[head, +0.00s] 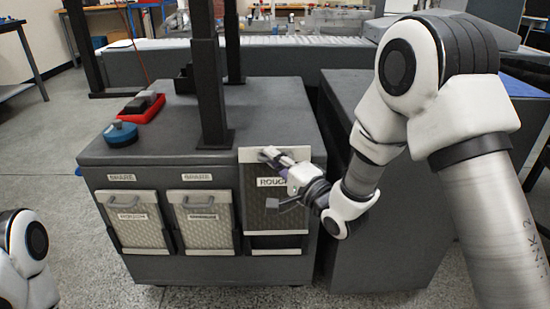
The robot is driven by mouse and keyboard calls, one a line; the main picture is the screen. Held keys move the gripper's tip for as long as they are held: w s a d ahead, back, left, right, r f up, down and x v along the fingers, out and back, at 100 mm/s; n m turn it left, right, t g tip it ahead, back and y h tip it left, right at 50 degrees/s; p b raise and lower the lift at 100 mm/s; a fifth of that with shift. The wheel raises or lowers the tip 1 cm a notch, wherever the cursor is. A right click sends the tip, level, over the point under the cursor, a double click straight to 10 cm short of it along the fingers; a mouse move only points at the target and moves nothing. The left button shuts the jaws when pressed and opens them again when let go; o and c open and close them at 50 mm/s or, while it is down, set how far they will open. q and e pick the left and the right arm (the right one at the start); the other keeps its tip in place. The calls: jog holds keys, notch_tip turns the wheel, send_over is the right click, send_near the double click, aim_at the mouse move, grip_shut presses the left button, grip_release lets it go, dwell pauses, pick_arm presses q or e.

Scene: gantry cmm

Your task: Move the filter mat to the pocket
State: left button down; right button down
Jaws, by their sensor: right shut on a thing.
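A filter mat (254,214), a flat panel with a darker mesh face, a pale upper edge and a label that seems to read ROUGH, stands upright at the right end of the cabinet's front. My right gripper (272,158) is shut on its top part. The pocket (275,252) at this spot shows only as a pale strip and dark gap low behind or below the mat; I cannot tell how deep the mat sits in it. My left gripper is out of view; only part of that arm shows at the lower left.
Two pale mats with handles, left (134,222) and middle (200,222), sit in pockets under SPARE labels. On the dark cabinet (270,108) are a blue round object (120,134), a red tray (142,112) and a black post (210,95). Another grey cabinet (385,255) stands close on the right.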

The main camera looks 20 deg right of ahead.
jog(key=shift+w+d+r, duration=0.1)
jog(key=shift+w+d, duration=0.1)
jog(key=shift+w, duration=0.15)
jog(key=shift+f, duration=0.25)
jog(key=shift+s+f, duration=0.1)
jog(key=shift+f, duration=0.15)
dwell(0.3)
jog(key=shift+d+f, duration=0.1)
jog(key=shift+s+f+b, duration=0.1)
jog(key=shift+f+b, duration=0.3)
jog(key=shift+f, duration=0.4)
jog(key=shift+s, duration=0.1)
